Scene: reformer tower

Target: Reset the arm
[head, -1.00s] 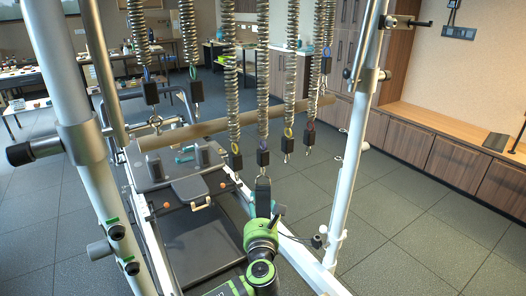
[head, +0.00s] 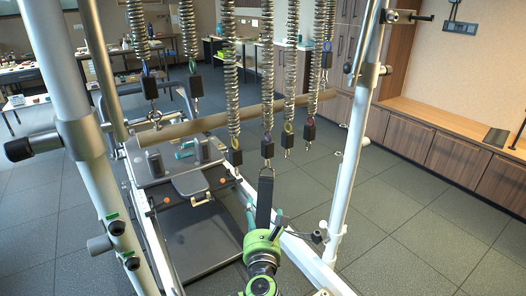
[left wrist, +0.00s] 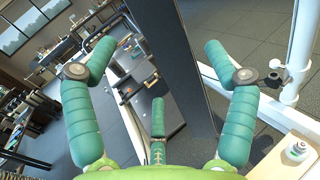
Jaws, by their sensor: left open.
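My left gripper (head: 264,218) is at the bottom middle of the head view, with its green wrist below it. A black strap (head: 265,200) hangs from a spring just at its fingers. My right gripper is not in view.
Several coil springs (head: 230,75) with black clips hang around a wooden bar (head: 185,128). White posts (head: 345,175) stand left and right of the reformer carriage (head: 195,235). Wooden cabinets (head: 410,145) line the right wall. The floor at right is clear.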

